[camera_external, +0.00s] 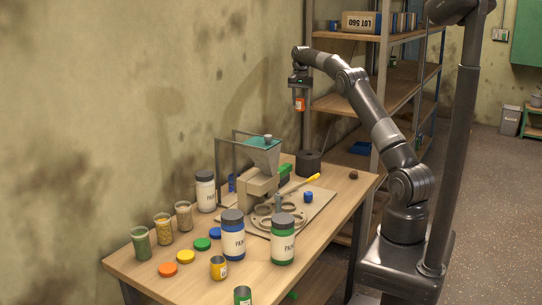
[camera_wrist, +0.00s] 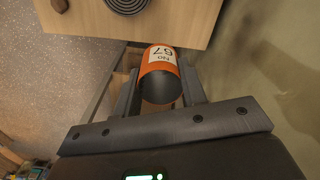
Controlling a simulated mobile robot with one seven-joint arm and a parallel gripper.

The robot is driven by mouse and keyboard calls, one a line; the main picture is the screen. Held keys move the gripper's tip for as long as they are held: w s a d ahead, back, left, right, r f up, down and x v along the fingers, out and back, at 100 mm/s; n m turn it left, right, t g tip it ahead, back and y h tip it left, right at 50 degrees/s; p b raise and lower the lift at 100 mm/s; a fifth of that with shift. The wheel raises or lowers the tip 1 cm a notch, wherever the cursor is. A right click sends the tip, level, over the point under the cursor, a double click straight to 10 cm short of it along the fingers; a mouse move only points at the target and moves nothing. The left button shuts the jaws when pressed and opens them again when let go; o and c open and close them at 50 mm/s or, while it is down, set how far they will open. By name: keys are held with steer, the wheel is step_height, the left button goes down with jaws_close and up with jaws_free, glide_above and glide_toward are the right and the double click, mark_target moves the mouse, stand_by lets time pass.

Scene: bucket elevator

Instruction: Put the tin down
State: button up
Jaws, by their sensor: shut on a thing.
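An orange tin (camera_external: 299,104) with a white label hangs in my gripper (camera_external: 299,93), high above the far end of the workbench, beside the shelving. In the wrist view the tin (camera_wrist: 156,57) shows the number 67 on its label and a dark open end towards the camera. The two fingers of my gripper (camera_wrist: 160,84) close on it from either side. Nothing touches the tin from below in the external view.
The workbench (camera_external: 349,200) carries a hopper machine (camera_external: 262,165), paint jars, jars of grain, coloured lids and small tins. A dark roll (camera_external: 308,163) stands at its far end. Metal shelving (camera_external: 340,105) with wooden boards stands behind; its middle board has free room.

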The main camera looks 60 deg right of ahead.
step_height(320, 180, down, 15)
steer(key=w+a+f, duration=0.2)
steer(key=w, duration=0.1)
steer(key=w+a+f, duration=0.2)
steer(key=w+f, duration=0.1)
steer(key=w+a+f, duration=0.2)
steer(key=w, duration=0.1)
steer(key=shift+w+a+f, duration=0.3)
steer(key=shift+w, duration=0.05)
steer(key=shift+f, duration=1.95)
steer(key=shift+f, duration=0.15)
steer(key=o, duration=0.9)
steer(key=shift+o, duration=0.2)
